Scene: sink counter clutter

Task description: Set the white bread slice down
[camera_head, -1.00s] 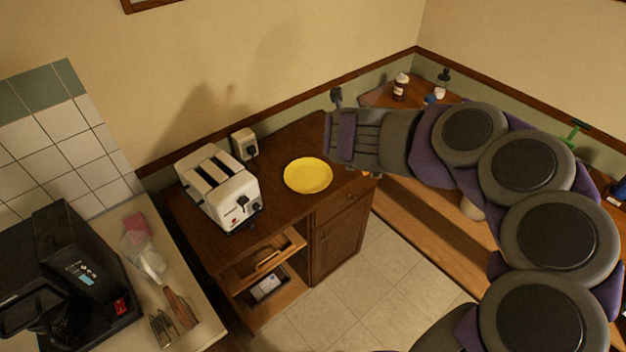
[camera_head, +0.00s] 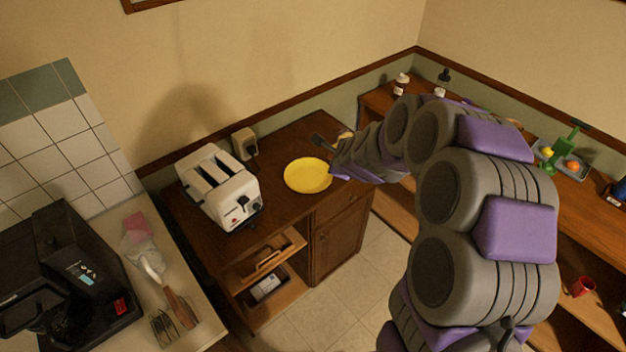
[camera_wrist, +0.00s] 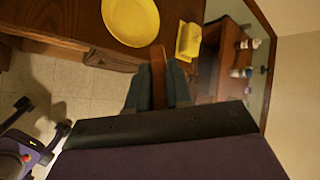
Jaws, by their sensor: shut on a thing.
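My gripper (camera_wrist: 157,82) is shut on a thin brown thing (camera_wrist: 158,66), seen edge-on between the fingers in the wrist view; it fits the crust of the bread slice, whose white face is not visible. In the head view my gripper (camera_head: 322,141) is over the right part of the wooden counter, just behind and right of the yellow plate (camera_head: 308,175); the slice cannot be made out there. The plate also shows at the top of the wrist view (camera_wrist: 130,20) and looks empty.
A white toaster (camera_head: 218,187) stands left of the plate on the wooden counter (camera_head: 285,212). A yellow item (camera_wrist: 188,40) lies beside the plate in the wrist view. Bottles (camera_head: 401,84) stand on the shelf at the right. Bare counter shows between toaster and plate.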

